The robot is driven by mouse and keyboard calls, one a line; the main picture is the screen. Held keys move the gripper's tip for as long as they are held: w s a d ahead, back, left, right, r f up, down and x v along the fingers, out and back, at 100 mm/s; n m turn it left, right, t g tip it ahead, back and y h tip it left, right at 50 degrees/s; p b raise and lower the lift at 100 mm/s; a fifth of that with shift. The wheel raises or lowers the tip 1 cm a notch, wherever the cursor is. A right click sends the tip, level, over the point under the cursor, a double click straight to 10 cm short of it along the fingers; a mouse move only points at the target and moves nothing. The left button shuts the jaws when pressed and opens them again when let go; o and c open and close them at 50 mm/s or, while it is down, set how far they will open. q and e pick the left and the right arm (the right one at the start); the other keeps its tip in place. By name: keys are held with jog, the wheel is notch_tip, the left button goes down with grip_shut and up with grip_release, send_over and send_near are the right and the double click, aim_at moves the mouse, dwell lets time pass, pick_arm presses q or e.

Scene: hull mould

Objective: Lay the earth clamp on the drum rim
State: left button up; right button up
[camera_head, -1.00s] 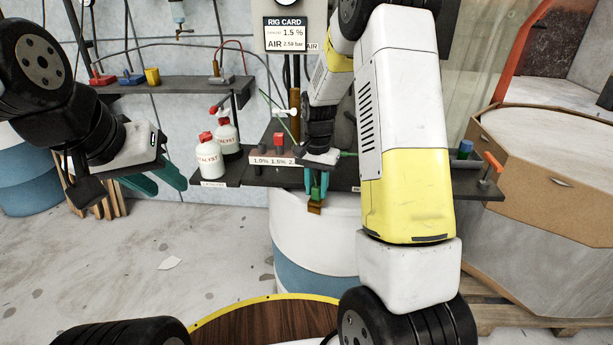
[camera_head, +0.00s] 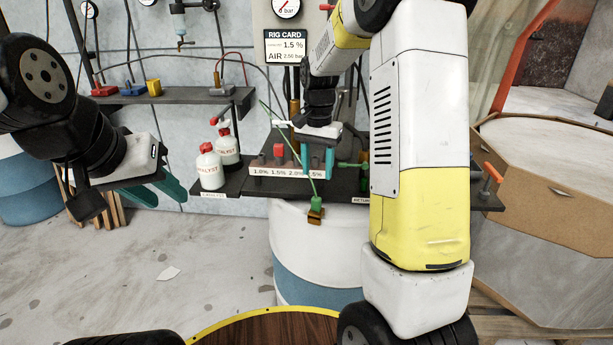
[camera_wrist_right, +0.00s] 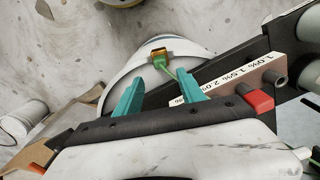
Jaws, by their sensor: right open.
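The earth clamp (camera_head: 316,208), green with a brass-coloured jaw and a thin green cable, rests at the near rim of the white and blue drum (camera_head: 300,245). In the right wrist view the clamp (camera_wrist_right: 160,54) lies across the pale drum rim (camera_wrist_right: 118,70), just beyond the fingertips. My right gripper (camera_head: 318,174) is open and empty, above and behind the clamp, apart from it. Its teal fingers also show in the right wrist view (camera_wrist_right: 149,72). My left gripper (camera_head: 166,192) is open and empty over the floor at the left.
A dark shelf (camera_head: 235,182) over the drum's back carries two catalyst bottles (camera_head: 210,168) and a percentage-marked block (camera_head: 268,171). My right arm blocks part of the shelf. A wooden-sided mould (camera_head: 540,165) stands right. A yellow-edged wooden top (camera_head: 265,328) is in front.

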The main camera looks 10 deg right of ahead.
jog(key=s+r+n+t+y, duration=0.1)
jog(key=s+r+n+t, duration=0.2)
jog(key=s+r, duration=0.75)
jog(key=s+a+r+n+t, duration=0.1)
jog(key=s+n, duration=0.1)
jog(key=s, duration=0.5)
jog(key=s+a+r+n+t+y, duration=0.1)
jog(key=s+n+t, duration=0.1)
jog(key=s, duration=0.4)
jog(key=shift+s, duration=0.4)
pick_arm(q)
jog(key=shift+w+d, duration=0.1)
